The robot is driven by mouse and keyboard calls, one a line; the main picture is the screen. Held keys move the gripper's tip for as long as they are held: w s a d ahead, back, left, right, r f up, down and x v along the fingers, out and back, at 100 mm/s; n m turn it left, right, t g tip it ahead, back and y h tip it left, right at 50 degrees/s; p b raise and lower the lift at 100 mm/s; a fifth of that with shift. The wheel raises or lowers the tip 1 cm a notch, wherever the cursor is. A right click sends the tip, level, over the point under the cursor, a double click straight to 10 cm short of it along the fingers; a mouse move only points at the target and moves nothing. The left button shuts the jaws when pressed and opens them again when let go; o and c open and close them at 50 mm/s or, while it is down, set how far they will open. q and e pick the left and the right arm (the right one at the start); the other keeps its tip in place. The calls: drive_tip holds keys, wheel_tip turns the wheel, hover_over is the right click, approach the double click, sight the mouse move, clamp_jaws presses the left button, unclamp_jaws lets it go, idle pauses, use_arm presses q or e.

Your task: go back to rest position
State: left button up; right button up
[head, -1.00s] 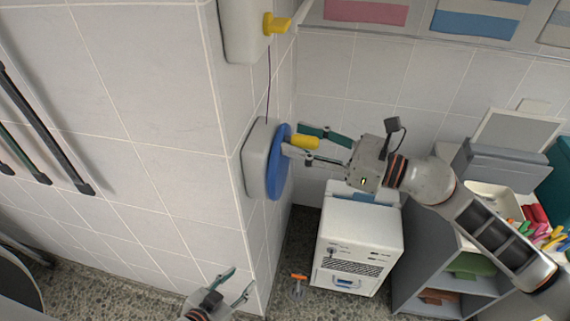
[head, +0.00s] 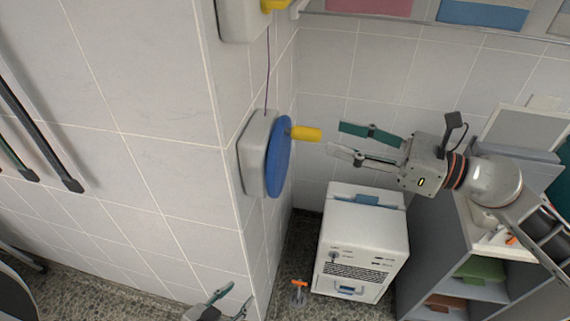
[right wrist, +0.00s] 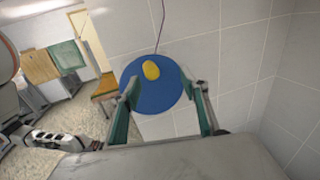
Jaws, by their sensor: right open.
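My right gripper (head: 350,142) is open and empty, a short way to the right of a yellow handle (head: 306,133). The handle sticks out from a blue disc (head: 281,165) on a grey wall box (head: 256,152). In the right wrist view the blue disc (right wrist: 150,100) and yellow knob (right wrist: 151,70) lie ahead, between and beyond the open fingers (right wrist: 165,98), apart from them. My left gripper (head: 232,298) shows at the bottom edge with its fingers spread and nothing between them.
A white machine (head: 362,238) stands on the floor below my right gripper. A grey shelf unit (head: 445,285) is at right. A small orange-topped item (head: 298,288) stands on the floor. A tiled wall corner lies between my grippers. Dark bars (head: 45,135) are mounted at left.

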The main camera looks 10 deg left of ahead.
drive_tip(key=shift+d, duration=0.35)
drive_tip(key=d+f+m+t+h, duration=0.55)
drive_tip(key=f+m, duration=0.55)
drive_tip(key=m, duration=0.6)
drive_tip(key=d+f+m+t+h, duration=0.5)
drive_tip(key=f+m, duration=0.7)
drive_tip(key=m, duration=0.5)
drive_tip(key=s+d+f+m+g+h, duration=0.2)
drive_tip(key=s+d+f+m, duration=0.2)
drive_tip(key=s+f, duration=0.5)
drive_tip(key=s+d+f+m+g+h, duration=0.2)
drive_tip(key=s+d+f+m, duration=0.2)
drive_tip(key=s+f+m, duration=0.5)
wheel_tip(320, 180, down, 3)
drive_tip(key=shift+f, duration=0.2)
drive_tip(key=shift+a, duration=0.1)
